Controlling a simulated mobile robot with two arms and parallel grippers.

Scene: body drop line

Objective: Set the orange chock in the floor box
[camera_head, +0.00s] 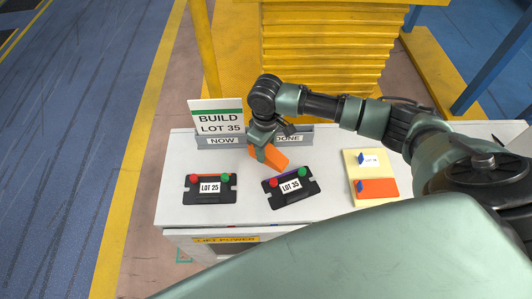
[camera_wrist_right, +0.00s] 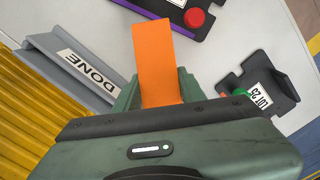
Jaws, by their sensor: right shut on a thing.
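My right gripper (camera_head: 262,150) is shut on an orange block, the orange chock (camera_head: 275,157), above the white table. In the right wrist view the chock (camera_wrist_right: 155,55) is a flat orange piece standing out from between the fingers of the gripper (camera_wrist_right: 157,92). In the head view the chock is partly hidden by the gripper. I cannot make out the floor box in either view. My left gripper is not in view.
The white table (camera_head: 178,209) holds a black LOT 25 fixture (camera_head: 210,197), a black LOT 35 fixture (camera_head: 273,201), a BUILD LOT 35 sign (camera_head: 217,116) and a grey DONE tray (camera_wrist_right: 62,68). Cream and orange cards (camera_head: 376,188) lie at the right. Yellow structures stand behind.

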